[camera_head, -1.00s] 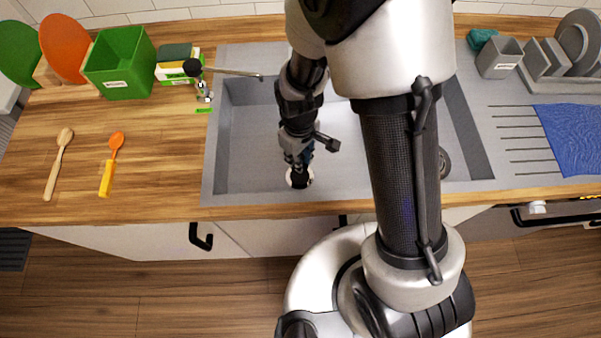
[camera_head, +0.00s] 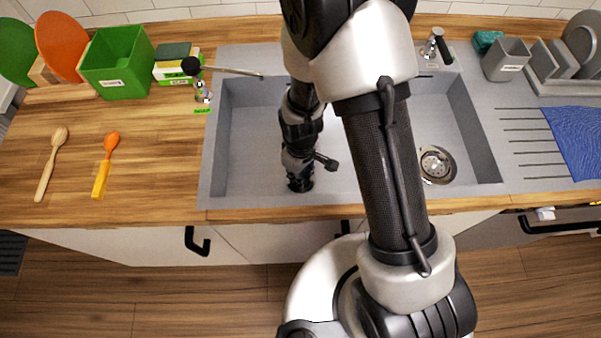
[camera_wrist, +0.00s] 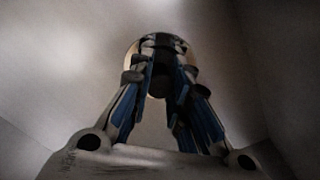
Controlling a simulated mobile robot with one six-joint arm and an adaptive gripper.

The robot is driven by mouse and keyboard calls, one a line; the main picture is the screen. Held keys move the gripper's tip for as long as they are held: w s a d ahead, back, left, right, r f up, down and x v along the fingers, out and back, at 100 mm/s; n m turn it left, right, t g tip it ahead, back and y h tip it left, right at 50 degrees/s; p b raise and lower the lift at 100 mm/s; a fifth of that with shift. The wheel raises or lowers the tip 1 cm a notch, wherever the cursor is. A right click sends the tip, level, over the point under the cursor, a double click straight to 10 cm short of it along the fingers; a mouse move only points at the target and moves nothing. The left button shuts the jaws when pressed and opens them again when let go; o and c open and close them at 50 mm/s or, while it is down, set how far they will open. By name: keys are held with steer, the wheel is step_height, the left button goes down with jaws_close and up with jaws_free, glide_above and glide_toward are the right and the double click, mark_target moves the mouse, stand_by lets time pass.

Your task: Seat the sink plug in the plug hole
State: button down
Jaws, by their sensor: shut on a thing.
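My gripper (camera_head: 300,185) points down inside the left part of the grey sink (camera_head: 252,160), close to its front wall. In the wrist view the fingertips (camera_wrist: 162,48) come together around the dark middle of the sink plug, whose pale round edge (camera_wrist: 132,62) shows behind them. In the head view the plug is mostly hidden by the gripper, and I cannot tell whether it touches the sink floor. The plug hole (camera_head: 436,165), a round metal drain, is uncovered at the sink's right side, well to the right of my gripper.
A tap (camera_head: 198,80) with a long spout stands at the sink's back left, and another fitting (camera_head: 436,45) at the back right. My forearm crosses above the sink. The ribbed drainboard (camera_head: 525,140) and a blue cloth (camera_head: 577,140) lie to the right.

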steer(key=c, duration=1.5)
jaws_free()
steer(key=shift+f, duration=0.1)
step_height(320, 180, up, 21)
steer(key=d+m+t+p, duration=0.1)
steer(key=d+m+p, duration=0.15)
steer(key=p, duration=0.25)
steer(key=s+d+r+m+t, duration=0.1)
steer(key=s+d+r+m, duration=0.1)
steer(key=s+r, duration=0.2)
steer(key=s+d+r+m+t, duration=0.1)
steer(key=s+d+r+m, duration=0.1)
steer(key=s+r, duration=0.3)
steer(key=s+d+r+m+t, duration=0.1)
steer(key=s+d+r, duration=0.3)
steer(key=r, duration=0.5)
steer(key=shift+s+d+m+t, duration=0.2)
steer(key=shift+s+m+t, duration=0.1)
steer(key=shift+m, duration=0.25)
steer(key=shift+r, duration=0.1)
